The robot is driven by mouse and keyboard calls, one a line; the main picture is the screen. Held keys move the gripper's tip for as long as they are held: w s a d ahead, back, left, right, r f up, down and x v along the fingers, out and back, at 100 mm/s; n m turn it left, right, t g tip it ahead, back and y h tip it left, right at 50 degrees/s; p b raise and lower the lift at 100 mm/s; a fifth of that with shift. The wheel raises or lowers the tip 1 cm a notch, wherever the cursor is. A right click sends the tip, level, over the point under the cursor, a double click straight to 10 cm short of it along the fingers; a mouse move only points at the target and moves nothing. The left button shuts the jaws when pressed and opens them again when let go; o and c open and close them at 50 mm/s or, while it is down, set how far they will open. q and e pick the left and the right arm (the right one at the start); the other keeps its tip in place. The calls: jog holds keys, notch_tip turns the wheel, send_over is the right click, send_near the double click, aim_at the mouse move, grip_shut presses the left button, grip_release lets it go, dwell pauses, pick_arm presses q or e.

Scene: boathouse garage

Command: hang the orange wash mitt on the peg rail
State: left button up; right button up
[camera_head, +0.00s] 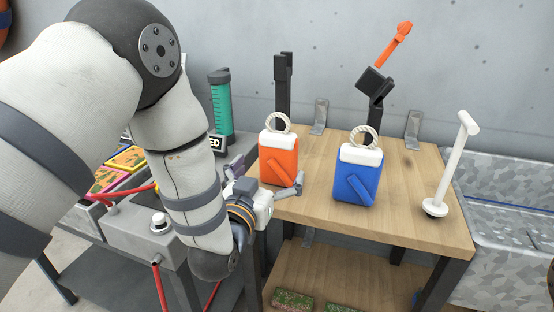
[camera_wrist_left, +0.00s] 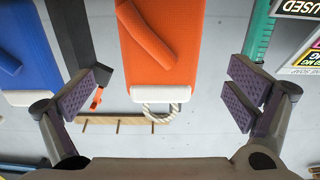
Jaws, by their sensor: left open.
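The orange wash mitt (camera_head: 272,150) stands upright on the wooden workbench, with a white cuff and a rope loop on top. My left gripper (camera_head: 268,174) is open low in front of it, one finger to each side in the picture. In the left wrist view the mitt (camera_wrist_left: 165,60) appears upside down between the spread fingers (camera_wrist_left: 167,97), with clear gaps on both sides. A wooden peg rail (camera_wrist_left: 118,120) with several pegs shows on the wall in that view; the head view does not show it. My right gripper is not in view.
A blue mitt (camera_head: 355,182) stands right of the orange one. Black posts (camera_head: 283,90) rise behind, one with an orange top (camera_head: 396,44). A green cylinder (camera_head: 222,105) stands left and a white stand (camera_head: 452,165) right. The workbench (camera_head: 405,215) has bare room between the blue mitt and white stand.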

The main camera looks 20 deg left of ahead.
aim_at(276, 146)
pick_arm(q)
jog(key=w, duration=0.6)
jog(key=shift+f+b, duration=0.15)
jog(key=shift+b, duration=0.15)
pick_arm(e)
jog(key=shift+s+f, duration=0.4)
pick_arm(q)
jog(key=c, duration=1.3)
jog(key=shift+o, duration=0.2)
jog(key=shift+r, duration=0.3)
notch_tip(276, 146, up, 3)
jog(key=shift+r+p, duration=0.1)
jog(key=shift+p, duration=0.25)
jog(key=s+d+r+p, duration=0.2)
jog(key=s+d+r, duration=0.5)
jog(key=s, duration=0.5)
notch_tip(276, 146, up, 2)
jog(key=shift+d+r, duration=0.2)
jog(key=shift+d, duration=0.1)
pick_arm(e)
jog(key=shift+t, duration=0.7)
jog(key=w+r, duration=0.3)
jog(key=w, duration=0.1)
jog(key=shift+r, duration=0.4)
